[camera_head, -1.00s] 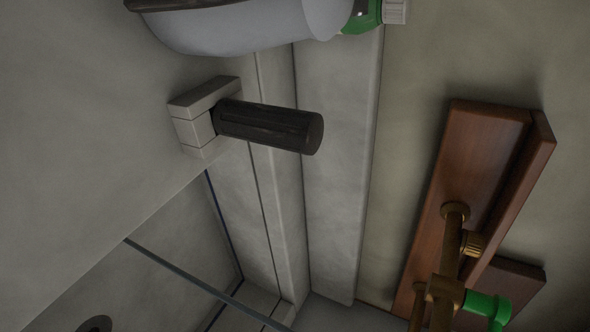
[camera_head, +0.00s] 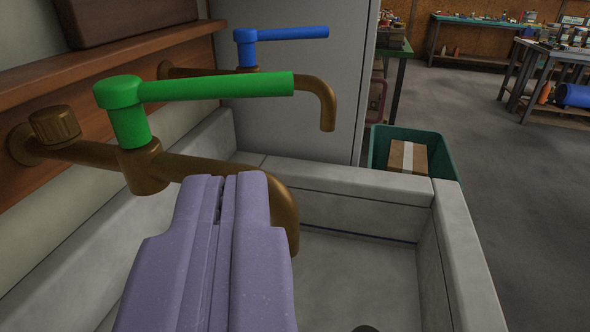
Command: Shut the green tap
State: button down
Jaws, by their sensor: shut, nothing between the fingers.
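The green tap (camera_head: 215,87) has a green lever that points to the right, roughly along its brass spout (camera_head: 215,170). The spout comes out of the wooden board on the left wall and bends down over the sink. My gripper (camera_head: 222,185), purple, is shut and empty at the bottom centre. It stands in front of the spout and hides part of it, below the green lever. I cannot tell whether it touches the spout.
A blue-handled tap (camera_head: 288,34) with its own brass spout is behind. The grey stone sink (camera_head: 350,183) lies below. A green bin (camera_head: 433,150) holding a cardboard box (camera_head: 407,158) stands beyond its rim. Workbenches (camera_head: 478,22) are at the back, with open floor at right.

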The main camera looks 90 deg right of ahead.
aim_at(249, 88)
jog(key=d+b, duration=0.1)
jog(key=d, duration=0.2)
jog(key=d+b, duration=0.1)
jog(key=d, duration=0.3)
jog(key=d+b, duration=0.1)
jog(key=d, duration=0.3)
jog(key=shift+w+f, duration=0.15)
jog(key=shift+w, duration=0.25)
jog(key=shift+d, duration=0.1)
jog(key=shift+s+d+n+t+b, duration=0.1)
jog(key=shift+d+n+t+b, duration=0.1)
jog(key=shift+d+n+t, duration=0.25)
jog(key=shift+s+d+n+t+b, duration=0.15)
jog(key=shift+n+t, duration=0.1)
jog(key=shift+t, duration=0.4)
jog(key=shift+s+d+p, duration=0.1)
jog(key=shift+d+p, duration=0.25)
jog(key=shift+p, duration=0.05)
jog(key=shift+d, duration=0.1)
